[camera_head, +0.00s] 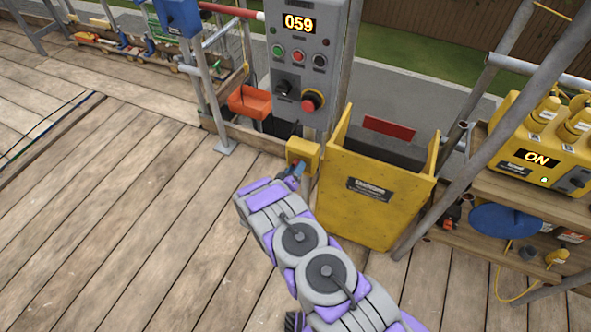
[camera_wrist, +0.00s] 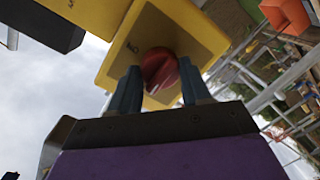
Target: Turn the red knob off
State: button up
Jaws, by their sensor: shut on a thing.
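The red knob (camera_wrist: 160,70) sits on the underside or face of a small yellow box (camera_wrist: 195,28) in the wrist view. My gripper (camera_wrist: 159,80) has its two blue fingers on either side of the knob, shut on it. In the head view, the yellow box (camera_head: 304,154) is mounted low in front of the grey control panel, and my gripper (camera_head: 297,170) reaches up to it. The knob is hidden there. The knob's exact setting cannot be told.
The grey panel (camera_head: 303,60) reads 059 and carries buttons and a red emergency button (camera_head: 308,105). A yellow open bin (camera_head: 365,205) stands right beside my arm. A yellow unit (camera_head: 545,145) showing ON sits on a wooden shelf at right. Plank floor is clear at left.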

jog(key=o, duration=1)
jog(key=shift+a, duration=0.35)
jog(key=shift+o, duration=0.2)
jog(key=shift+d, duration=0.1)
jog(key=p+v, duration=0.3)
jog(key=v, duration=1.4)
jog(key=shift+f+p, duration=0.15)
jog(key=shift+p, duration=0.15)
jog(key=shift+a, duration=0.2)
